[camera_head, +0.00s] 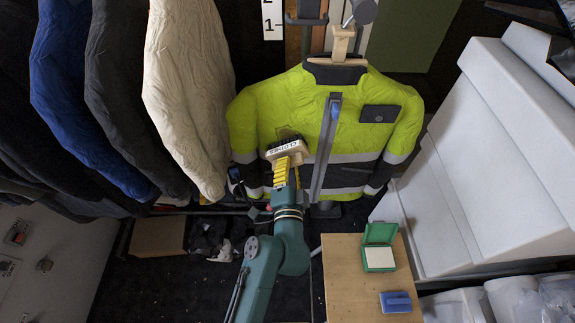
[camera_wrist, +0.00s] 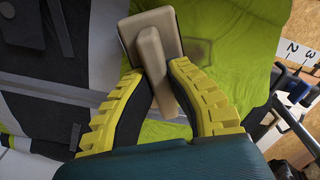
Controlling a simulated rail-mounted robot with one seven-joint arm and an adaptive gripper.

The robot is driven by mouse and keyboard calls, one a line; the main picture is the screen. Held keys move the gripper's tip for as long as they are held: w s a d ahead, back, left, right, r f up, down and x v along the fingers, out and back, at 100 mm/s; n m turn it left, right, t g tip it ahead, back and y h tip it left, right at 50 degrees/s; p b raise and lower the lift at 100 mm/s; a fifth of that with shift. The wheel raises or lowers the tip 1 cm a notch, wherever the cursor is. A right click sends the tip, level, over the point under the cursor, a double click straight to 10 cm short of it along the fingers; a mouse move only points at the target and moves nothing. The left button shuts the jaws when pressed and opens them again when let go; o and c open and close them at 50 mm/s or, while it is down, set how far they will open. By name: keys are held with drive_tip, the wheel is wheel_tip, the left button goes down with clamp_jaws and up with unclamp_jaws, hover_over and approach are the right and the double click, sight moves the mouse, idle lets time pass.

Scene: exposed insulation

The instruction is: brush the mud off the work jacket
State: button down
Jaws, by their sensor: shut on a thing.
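The work jacket (camera_head: 345,120) is bright yellow-green with grey bands and dark lower panels, and hangs upright on a hanger. My gripper (camera_head: 287,165) has yellow fingers and is shut on the handle of a beige brush (camera_head: 284,149) with dark bristles. The brush is at the jacket's left front; I cannot tell whether the bristles touch the cloth. In the wrist view the brush (camera_wrist: 150,40) sits between the fingers (camera_wrist: 160,85), in front of the jacket (camera_wrist: 235,50). A faint brown mud patch (camera_wrist: 199,50) shows just right of the brush. The brush hides the cloth behind it.
Blue, grey and white jackets (camera_head: 185,90) hang close on the left. A small wooden table (camera_head: 345,280) at the front holds an open green box with a white pad (camera_head: 379,258) and a blue block-like item (camera_head: 396,301). Large white boxes (camera_head: 460,150) stand at right.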

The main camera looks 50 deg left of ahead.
drive_tip(key=shift+w+a+r+p, duration=0.1)
drive_tip(key=shift+w+r+p, duration=0.05)
drive_tip(key=shift+r+p, duration=3.45)
wheel_tip(320, 180, down, 10)
drive_tip(key=b, duration=1.1)
wheel_tip(320, 180, up, 11)
drive_tip(key=p, duration=1)
drive_tip(key=shift+a+f, duration=0.1)
drive_tip(key=shift+f, duration=0.1)
wheel_tip(320, 180, down, 11)
drive_tip(key=b, duration=0.9)
drive_tip(key=shift+b, duration=0.4)
drive_tip(key=shift+v, duration=2.95)
drive_tip(key=shift+r, duration=0.1)
